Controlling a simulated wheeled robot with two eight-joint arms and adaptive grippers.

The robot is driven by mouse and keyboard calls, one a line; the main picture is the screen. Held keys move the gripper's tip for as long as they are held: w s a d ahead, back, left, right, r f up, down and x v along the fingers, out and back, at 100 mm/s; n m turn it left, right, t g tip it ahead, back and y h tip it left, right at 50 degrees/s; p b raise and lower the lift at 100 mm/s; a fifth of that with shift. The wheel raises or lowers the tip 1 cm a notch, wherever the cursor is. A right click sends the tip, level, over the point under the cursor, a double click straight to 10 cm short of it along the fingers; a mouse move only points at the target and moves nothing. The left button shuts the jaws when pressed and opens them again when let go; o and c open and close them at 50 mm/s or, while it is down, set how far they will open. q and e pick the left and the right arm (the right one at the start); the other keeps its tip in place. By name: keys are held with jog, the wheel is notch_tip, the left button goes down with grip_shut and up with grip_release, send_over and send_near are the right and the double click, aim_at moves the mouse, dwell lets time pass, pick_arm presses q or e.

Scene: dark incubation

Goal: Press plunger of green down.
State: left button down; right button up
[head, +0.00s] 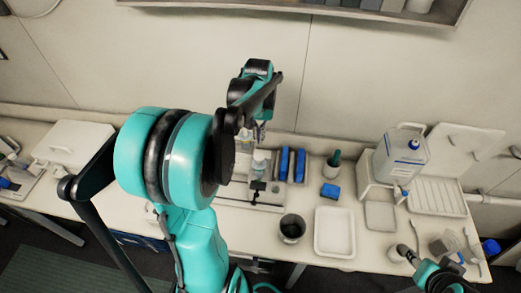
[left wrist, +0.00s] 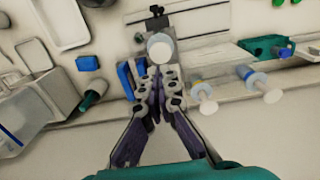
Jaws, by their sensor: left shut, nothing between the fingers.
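My left gripper (head: 259,138) hangs over the middle of the bench at the wall side. In the left wrist view its fingertips (left wrist: 160,76) are together with nothing between them. Just beyond the tips is a white round top (left wrist: 160,47); I cannot tell whether they touch it.
Blue blocks (head: 291,164) stand right of the left gripper, with a dark green bottle (head: 334,160) beyond. A dark cup (head: 292,228), a white tray (head: 334,231) and a large jug (head: 400,158) are farther right. A teal rack (left wrist: 262,46) shows in the wrist view.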

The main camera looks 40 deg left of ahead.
aim_at(259, 157)
pick_arm(q)
notch_tip(259, 157, down, 8)
jog(key=shift+p, duration=0.3)
